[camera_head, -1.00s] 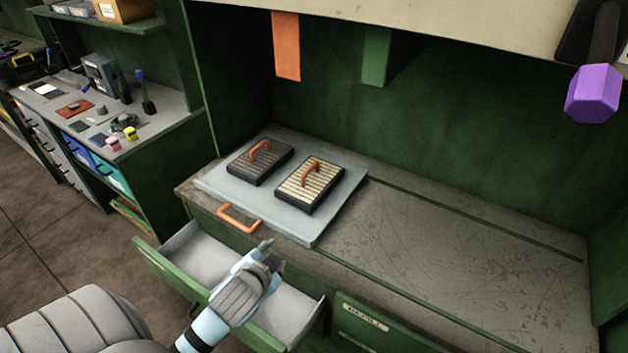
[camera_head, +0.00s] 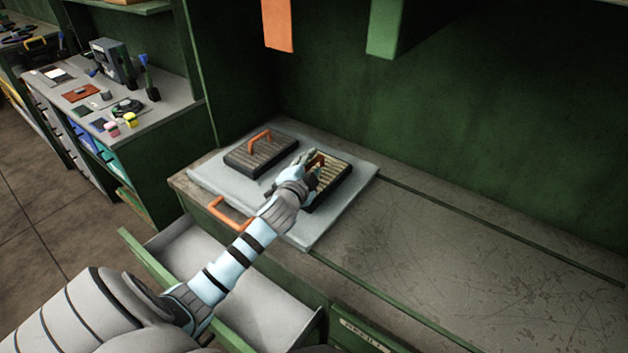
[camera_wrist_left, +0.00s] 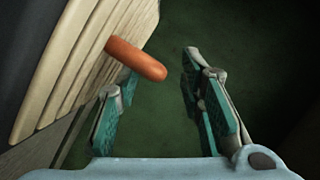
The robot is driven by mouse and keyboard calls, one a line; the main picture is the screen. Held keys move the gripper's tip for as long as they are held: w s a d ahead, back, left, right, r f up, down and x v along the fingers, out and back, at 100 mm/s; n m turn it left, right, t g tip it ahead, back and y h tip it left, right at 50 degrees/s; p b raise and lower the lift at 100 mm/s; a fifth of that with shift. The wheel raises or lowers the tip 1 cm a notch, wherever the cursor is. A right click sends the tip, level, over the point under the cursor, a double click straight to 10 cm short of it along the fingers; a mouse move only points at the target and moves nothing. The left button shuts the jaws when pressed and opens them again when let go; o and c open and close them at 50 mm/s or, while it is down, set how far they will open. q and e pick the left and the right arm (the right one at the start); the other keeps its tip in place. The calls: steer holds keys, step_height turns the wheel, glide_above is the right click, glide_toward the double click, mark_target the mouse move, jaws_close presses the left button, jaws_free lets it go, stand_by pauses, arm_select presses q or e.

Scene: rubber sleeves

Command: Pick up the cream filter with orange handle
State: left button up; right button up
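The cream filter (camera_head: 338,181) is a ribbed cream panel in a dark frame, lying flat on a grey tray (camera_head: 215,181). Its orange handle (camera_head: 319,160) stands up from the panel and is partly hidden by my left gripper (camera_head: 307,163). In the left wrist view the filter's cream ribs (camera_wrist_left: 85,55) fill the upper left. The orange handle (camera_wrist_left: 138,59) reaches in beside the left finger's tip. My left gripper (camera_wrist_left: 160,110) is open, with a wide gap between its teal pads, and holds nothing. My right gripper is not in view.
A darker filter (camera_head: 261,154) with an orange handle lies left of the cream one on the tray. An open drawer (camera_head: 245,293) is below the tray, under my left arm. The worktop (camera_head: 470,245) to the right is clear.

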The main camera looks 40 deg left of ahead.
arm_select(q)
steer(key=x, duration=0.2)
steer(key=shift+w+f, duration=0.15)
steer(key=shift+w, duration=0.1)
jaws_close()
